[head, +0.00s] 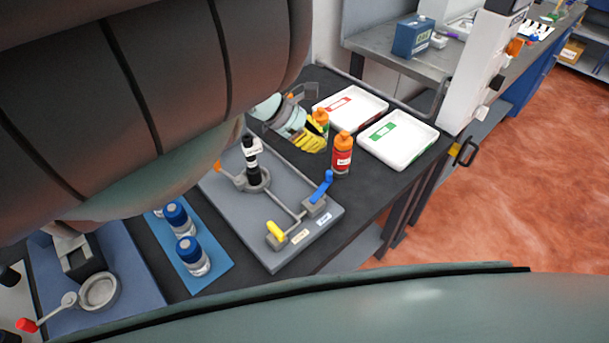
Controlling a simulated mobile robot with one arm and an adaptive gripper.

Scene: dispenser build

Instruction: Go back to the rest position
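My gripper (312,141) shows beyond my large arm links, with a pale teal body and ribbed yellow fingers. It is over the far part of the dark bench (378,190), beside two orange-capped bottles. The bottle with the red label (342,153) stands upright just right of the fingers. The other bottle (321,117) is partly hidden behind the gripper. I cannot tell whether the fingers are open or shut, or whether they touch that bottle.
A white tray with a red label (362,98) and one with a green label (414,151) lie behind. A grey fixture board (236,210) has blue and yellow levers. Blue-capped jars (192,256) stand on a blue mat (216,278). Red floor is clear at right.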

